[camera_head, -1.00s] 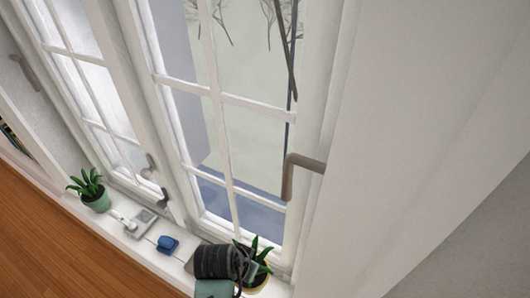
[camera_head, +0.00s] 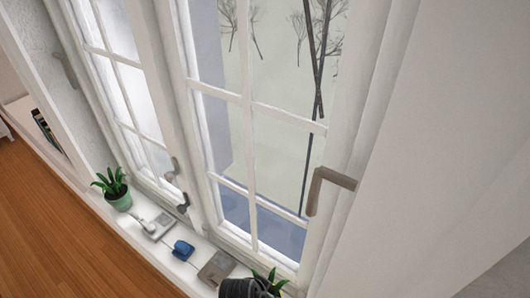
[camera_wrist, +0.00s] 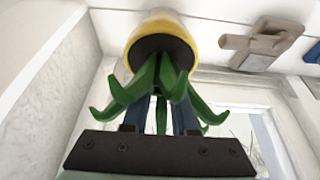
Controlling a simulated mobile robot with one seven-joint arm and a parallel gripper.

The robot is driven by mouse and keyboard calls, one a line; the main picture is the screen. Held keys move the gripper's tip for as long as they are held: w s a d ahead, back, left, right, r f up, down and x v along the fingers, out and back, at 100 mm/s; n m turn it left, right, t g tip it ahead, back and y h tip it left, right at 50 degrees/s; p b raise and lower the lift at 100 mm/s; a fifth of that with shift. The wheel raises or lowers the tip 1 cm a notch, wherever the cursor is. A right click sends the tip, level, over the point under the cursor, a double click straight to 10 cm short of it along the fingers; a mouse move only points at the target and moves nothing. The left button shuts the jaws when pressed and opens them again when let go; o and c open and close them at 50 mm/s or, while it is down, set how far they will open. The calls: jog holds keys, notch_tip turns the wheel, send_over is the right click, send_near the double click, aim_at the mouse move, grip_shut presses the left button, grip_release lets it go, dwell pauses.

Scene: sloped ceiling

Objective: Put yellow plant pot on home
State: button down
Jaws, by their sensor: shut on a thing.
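The yellow plant pot (camera_wrist: 180,25) shows at the top of the wrist view, with dark soil and thick green leaves pointing toward the camera. My gripper (camera_wrist: 160,112) is shut on the plant's leaves, with its fingers among them. In the head view, my dark gripper (camera_head: 248,288) is at the bottom edge and the plant's green leaves (camera_head: 270,281) show beside it. The yellow pot is out of that view. I cannot tell whether the pot touches the sill. I cannot identify the home in these frames.
The white window sill (camera_head: 150,252) holds a green pot with a plant (camera_head: 118,190), a pale flat item (camera_head: 158,225), a blue item (camera_head: 183,250) and a grey-brown item (camera_head: 216,267). The window with its handle (camera_head: 328,187) stands close behind.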

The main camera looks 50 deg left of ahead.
jog(key=shift+w+f, duration=0.1)
jog(key=c, duration=0.7)
grip_release()
jog(key=p+v, duration=0.2)
jog(key=v, duration=1)
jog(key=shift+s, duration=0.2)
